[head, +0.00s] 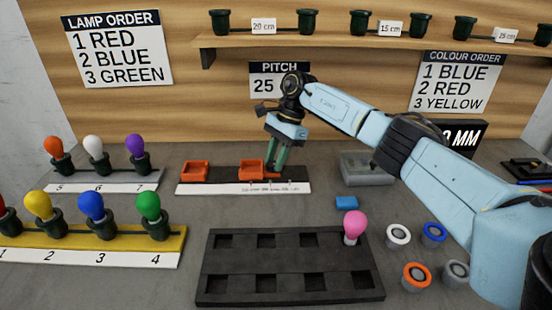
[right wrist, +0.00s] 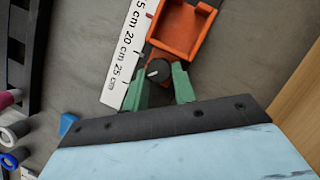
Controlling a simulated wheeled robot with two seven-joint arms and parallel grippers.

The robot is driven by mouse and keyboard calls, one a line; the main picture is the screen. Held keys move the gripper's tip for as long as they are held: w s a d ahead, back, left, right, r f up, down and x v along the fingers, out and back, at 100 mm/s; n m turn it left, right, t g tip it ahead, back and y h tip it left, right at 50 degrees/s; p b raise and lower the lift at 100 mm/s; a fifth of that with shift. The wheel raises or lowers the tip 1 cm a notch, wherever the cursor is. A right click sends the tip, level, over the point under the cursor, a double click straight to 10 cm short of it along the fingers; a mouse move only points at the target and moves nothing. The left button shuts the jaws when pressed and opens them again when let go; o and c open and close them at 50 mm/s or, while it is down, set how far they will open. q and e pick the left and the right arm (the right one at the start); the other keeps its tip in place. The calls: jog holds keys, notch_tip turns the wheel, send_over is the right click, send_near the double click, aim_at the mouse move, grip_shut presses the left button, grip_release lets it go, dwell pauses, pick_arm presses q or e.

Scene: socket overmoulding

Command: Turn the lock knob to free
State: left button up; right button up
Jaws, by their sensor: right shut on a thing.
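My right gripper (head: 278,163) reaches down at the right end of a black rail fixture with a white centimetre scale (head: 215,188). In the right wrist view its green fingers (right wrist: 161,83) are shut on the black lock knob (right wrist: 158,70), one on each side. The knob has a white pointer mark slanting across its top. One orange tray (head: 250,170) sits close beside the knob and also shows in the wrist view (right wrist: 180,30). A second orange tray (head: 195,172) sits at the rail's left end. In the head view the fingers mostly hide the knob. My left gripper is out of view.
A black slotted tray (head: 290,267) lies in front, with a pink bulb (head: 354,224) at its back right corner. A blue block (head: 346,202), coloured rings (head: 416,275) and a grey box (head: 367,169) lie to the right. Bulb racks (head: 90,248) stand left.

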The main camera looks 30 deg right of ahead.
jog(key=o, duration=1)
